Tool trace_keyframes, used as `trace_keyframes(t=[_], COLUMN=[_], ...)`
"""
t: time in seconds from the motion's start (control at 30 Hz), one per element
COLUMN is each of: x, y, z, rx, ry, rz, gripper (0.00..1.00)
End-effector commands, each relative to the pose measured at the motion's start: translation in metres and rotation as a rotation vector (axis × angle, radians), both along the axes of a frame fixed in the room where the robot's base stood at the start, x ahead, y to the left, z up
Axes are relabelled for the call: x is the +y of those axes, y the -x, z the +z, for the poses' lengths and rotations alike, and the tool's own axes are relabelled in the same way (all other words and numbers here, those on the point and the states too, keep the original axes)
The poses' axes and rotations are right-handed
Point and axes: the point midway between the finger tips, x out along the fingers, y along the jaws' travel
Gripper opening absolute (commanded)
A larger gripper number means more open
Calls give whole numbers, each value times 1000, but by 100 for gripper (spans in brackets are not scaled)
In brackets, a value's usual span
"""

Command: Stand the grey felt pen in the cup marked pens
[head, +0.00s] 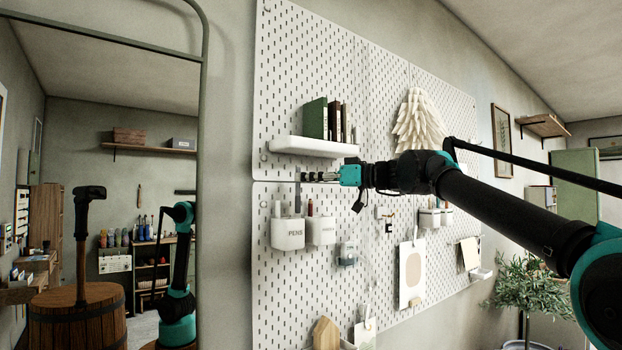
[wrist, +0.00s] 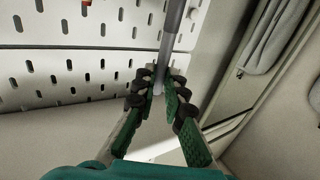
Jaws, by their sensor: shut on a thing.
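My gripper (head: 304,177) is shut on the grey felt pen (head: 297,198), which hangs roughly upright below the white shelf. In the wrist view, the gripper's fingertips (wrist: 158,82) close around the grey shaft of the pen (wrist: 171,35). The white cup marked pens (head: 288,236) hangs on the pegboard directly below the pen. The pen's lower end is close to the cup's rim; I cannot tell whether it is above the rim or just inside. A pale upright thing (head: 278,209) stands in the cup's left side.
A second white cup (head: 321,231) hangs close at the right, with a red-tipped thing (head: 310,207) in it. The white shelf (head: 312,147) with books (head: 316,119) is just above my gripper. A mirror (head: 110,180) stands at the left.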

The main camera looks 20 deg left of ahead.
Motion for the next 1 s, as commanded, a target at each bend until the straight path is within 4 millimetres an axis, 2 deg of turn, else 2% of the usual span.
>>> trace_keyframes(t=[0.6, 1.0], x=[0, 0], y=[0, 1], z=[-38, -46], rx=[0, 0], ry=[0, 0], rz=[0, 0], gripper=[0, 0])
